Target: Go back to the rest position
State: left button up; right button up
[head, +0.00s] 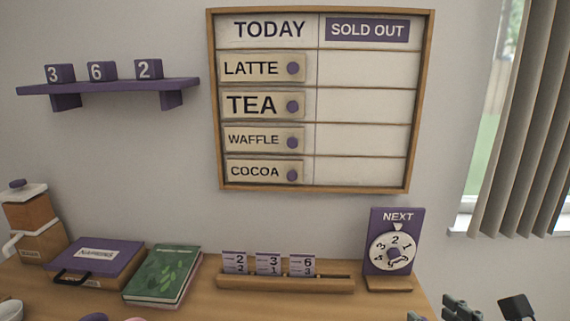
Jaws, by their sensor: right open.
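My right gripper (488,308) shows only in part at the bottom right corner of the head view. Its dark fingertips stand apart with nothing seen between them. It is to the right of the wooden counter (215,298) and clear of the objects on it. My left gripper is not in view.
The counter bears a napkin box (98,258), green book (160,272), card holder (285,285) with number cards and purple NEXT dial sign (396,250). The menu board (313,188) and purple shelf (110,87) with number blocks hang above. Window blinds (525,130) hang right.

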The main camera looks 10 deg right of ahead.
jog(key=s+a+r+n+y, duration=0.1)
jog(key=a+r+n+y, duration=0.5)
jog(key=a+n, duration=0.6)
jog(key=s+a+f+n+g+y, duration=0.2)
jog(key=s+a+n+g, duration=0.4)
jog(key=n, duration=1)
jog(key=s+d+f+n+g+h, duration=0.1)
jog(key=s+d+n+g+h, duration=0.25)
jog(key=d+n, duration=0.2)
jog(key=s+d+f+n+g+h, duration=0.1)
jog(key=s+d+n+g+h, duration=0.1)
jog(key=s+d+n+h, duration=0.3)
jog(key=d+f+m+g+b, duration=0.3)
jog(key=f+b, duration=0.8)
jog(key=f, duration=2.5)
pick_arm(q)
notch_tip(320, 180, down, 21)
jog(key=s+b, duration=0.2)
jog(key=b, duration=0.8)
pick_arm(e)
jog(key=s+d+f, duration=0.1)
jog(key=s+f, duration=0.9)
jog(key=f, duration=0.3)
jog(key=s+d+f+n, duration=0.1)
jog(key=s+f, duration=0.8)
jog(key=f, duration=0.5)
jog(key=shift+s+d+f, duration=0.15)
jog(key=shift+s, duration=0.25)
